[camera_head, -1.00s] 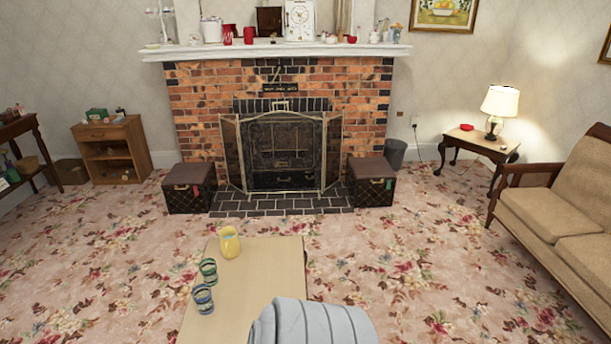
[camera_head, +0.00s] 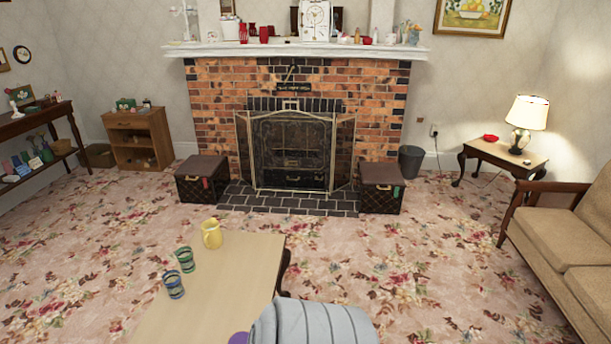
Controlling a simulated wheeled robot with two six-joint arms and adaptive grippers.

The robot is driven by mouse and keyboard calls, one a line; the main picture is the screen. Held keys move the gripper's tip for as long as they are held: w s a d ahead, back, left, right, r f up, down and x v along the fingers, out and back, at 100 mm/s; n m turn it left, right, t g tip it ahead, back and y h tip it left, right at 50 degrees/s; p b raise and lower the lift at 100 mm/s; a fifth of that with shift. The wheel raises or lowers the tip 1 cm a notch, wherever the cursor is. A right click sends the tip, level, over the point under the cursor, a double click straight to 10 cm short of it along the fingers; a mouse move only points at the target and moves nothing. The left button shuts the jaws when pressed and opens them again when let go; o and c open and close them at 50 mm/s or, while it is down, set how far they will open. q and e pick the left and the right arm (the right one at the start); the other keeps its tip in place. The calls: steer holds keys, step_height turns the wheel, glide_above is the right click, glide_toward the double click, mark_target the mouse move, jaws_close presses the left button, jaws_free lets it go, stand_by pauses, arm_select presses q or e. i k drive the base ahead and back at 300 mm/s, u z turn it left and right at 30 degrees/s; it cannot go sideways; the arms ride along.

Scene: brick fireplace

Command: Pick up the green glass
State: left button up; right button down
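The green glass (camera_head: 185,259) stands upright on the light wooden coffee table (camera_head: 240,275), near its left edge. It is in the head view, left of centre and low in the picture. A blue-banded glass (camera_head: 173,285) stands just in front of it, and a yellow mug (camera_head: 211,234) stands behind it to the right. The three stand in a slanting row. Neither of my grippers shows in the head view.
A grey ribbed form, probably part of me, covers the table's near right. Something purple (camera_head: 238,339) shows beside it, mostly cut off. A brown sofa (camera_head: 565,220) stands at right. Open flowered carpet (camera_head: 400,250) lies between table, sofa and fireplace (camera_head: 290,150).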

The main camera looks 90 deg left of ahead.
mark_target(186, 260)
steer(key=u, duration=1.75)
steer(key=i, duration=2.5)
steer(key=u, duration=0.35)
steer(key=i, duration=1.15)
steer(key=u, duration=3.35)
